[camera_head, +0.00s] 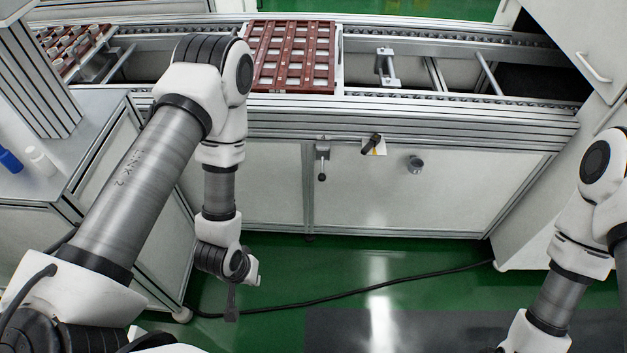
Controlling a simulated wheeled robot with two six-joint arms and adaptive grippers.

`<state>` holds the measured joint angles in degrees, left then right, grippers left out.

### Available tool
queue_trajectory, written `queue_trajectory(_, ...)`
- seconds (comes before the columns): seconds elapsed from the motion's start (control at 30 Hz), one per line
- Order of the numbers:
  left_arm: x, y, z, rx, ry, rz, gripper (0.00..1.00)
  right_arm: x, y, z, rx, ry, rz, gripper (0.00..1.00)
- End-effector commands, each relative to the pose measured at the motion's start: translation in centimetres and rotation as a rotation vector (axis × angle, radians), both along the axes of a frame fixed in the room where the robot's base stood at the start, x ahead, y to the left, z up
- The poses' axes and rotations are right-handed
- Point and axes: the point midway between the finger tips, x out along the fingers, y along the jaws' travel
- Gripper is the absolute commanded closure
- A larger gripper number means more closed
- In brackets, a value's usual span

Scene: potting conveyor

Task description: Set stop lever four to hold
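On the front of the conveyor, a small metal lever (322,162) hangs straight down from a bracket and ends in a ball. To its right, a black handle (373,142) sits tilted on a pale plate with a yellow mark. I cannot read a number on either, so I cannot tell which is lever four. My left gripper (231,312) hangs over the green floor, below and left of the levers and apart from them. It is dark and seen edge-on, so its opening does not show. My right arm comes in at the right edge; its gripper is out of frame.
A red-brown slotted tray (251,75) sits on the conveyor (450,112). A metal stop bracket (387,68) stands right of it. A round grey knob (416,164) is on the front panel. A black cable (350,292) crosses the floor. A blue bottle (10,160) stands at left.

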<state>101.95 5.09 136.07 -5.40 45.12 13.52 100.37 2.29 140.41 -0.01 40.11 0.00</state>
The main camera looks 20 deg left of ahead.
Motion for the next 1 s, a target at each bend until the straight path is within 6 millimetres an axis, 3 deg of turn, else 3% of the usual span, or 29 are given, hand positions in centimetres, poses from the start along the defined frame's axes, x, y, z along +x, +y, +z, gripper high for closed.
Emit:
queue_trajectory(0.03, 3.8, 0.1, -4.4, -0.056, -0.1, 0.104, 1.0, 0.0, 0.0, -4.9, 0.0, 0.001, 0.0, 0.6)
queue_trajectory(0.13, 12.9, 0.5, -7.7, -0.261, -0.337, 0.371, 1.0, -0.1, 0.0, -10.8, 0.0, 0.002, 0.0, 0.6)
queue_trajectory(0.2, 18.8, 1.2, -8.4, -0.454, -0.484, 0.542, 1.0, -0.1, 0.0, -14.5, 0.0, 0.002, 0.0, 0.6)
queue_trajectory(0.3, 25.1, 2.5, -7.4, -0.744, -0.627, 0.717, 1.0, -0.1, 0.0, -18.6, 0.0, 0.002, 0.0, 0.6)
queue_trajectory(0.4, 28.7, 3.6, -5.5, -0.974, -0.691, 0.808, 1.0, 0.0, 0.0, -20.9, 0.0, 0.002, 0.0, 0.6)
queue_trajectory(0.6, 30.4, 4.3, -3.2, -1.129, -0.705, 0.852, 1.0, 0.0, 0.0, -21.2, 0.0, 0.001, 0.0, 0.6)
queue_trajectory(0.87, 30.4, 4.2, -3.2, -1.124, -0.701, 0.853, 1.0, 0.0, 0.0, -21.0, 0.0, 0.001, 0.0, 0.6)
queue_trajectory(1.0, 31.4, 3.8, -3.6, -1.122, -0.7, 0.85, 1.0, 0.0, 0.0, -21.4, 0.0, 0.001, 0.0, 0.6)
